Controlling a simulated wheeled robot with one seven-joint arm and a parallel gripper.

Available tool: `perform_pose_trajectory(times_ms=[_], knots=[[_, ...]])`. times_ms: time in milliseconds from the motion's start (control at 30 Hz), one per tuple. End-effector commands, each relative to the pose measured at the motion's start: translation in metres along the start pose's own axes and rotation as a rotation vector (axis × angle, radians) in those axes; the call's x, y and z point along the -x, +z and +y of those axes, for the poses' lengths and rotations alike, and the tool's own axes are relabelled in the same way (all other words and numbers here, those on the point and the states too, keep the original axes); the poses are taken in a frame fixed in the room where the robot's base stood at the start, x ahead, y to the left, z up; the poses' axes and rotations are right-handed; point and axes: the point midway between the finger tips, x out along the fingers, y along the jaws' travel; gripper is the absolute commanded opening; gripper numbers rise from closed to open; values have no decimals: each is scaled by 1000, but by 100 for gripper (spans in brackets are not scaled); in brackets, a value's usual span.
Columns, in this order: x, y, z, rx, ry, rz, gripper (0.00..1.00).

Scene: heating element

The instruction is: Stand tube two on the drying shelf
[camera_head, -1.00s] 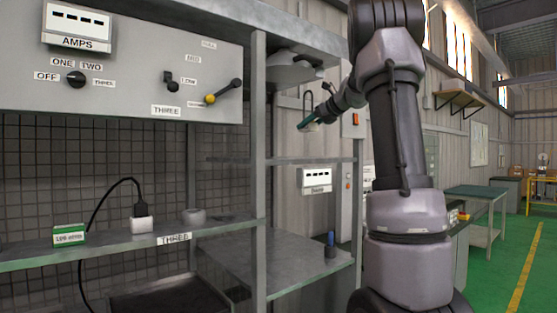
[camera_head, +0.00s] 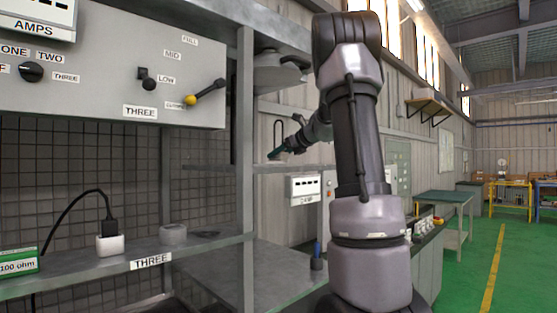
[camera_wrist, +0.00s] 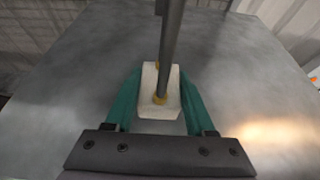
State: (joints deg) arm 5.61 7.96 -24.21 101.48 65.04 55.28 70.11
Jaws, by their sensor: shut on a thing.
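In the wrist view my gripper (camera_wrist: 160,82) has its two green fingers on either side of a white block (camera_wrist: 160,110). A grey tube (camera_wrist: 172,50) with yellow bands runs along this block, and no number shows on it. In the head view my gripper (camera_head: 277,153) is small, just above the upper grey shelf (camera_head: 288,168) right of the bench post. What it holds is too small to make out there. A bare grey metal surface (camera_wrist: 60,85) lies below the block in the wrist view; I cannot tell whether they touch.
A meter box (camera_head: 303,188) hangs just under the upper shelf. A dark cup with a blue item (camera_head: 317,255) stands on the lower shelf. The grey upright post (camera_head: 245,130) is left of my gripper, and a hood-like fixture (camera_head: 277,75) is above it.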

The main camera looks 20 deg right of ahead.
Motion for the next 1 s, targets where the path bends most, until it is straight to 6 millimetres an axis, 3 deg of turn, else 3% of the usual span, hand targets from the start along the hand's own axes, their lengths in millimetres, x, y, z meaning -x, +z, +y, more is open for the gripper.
perform_pose_trajectory(times_ms=[100, 500, 533, 600, 1000], knots=[[-5, -12, 0, -1, 0, 0, 0], [-7, -17, 0, -1, 0, -1, 0], [-7, -17, 0, -1, 0, 0, 66], [-7, -16, 0, 0, 0, 0, 85], [-1, -13, 0, 1, -2, -1, 85]])
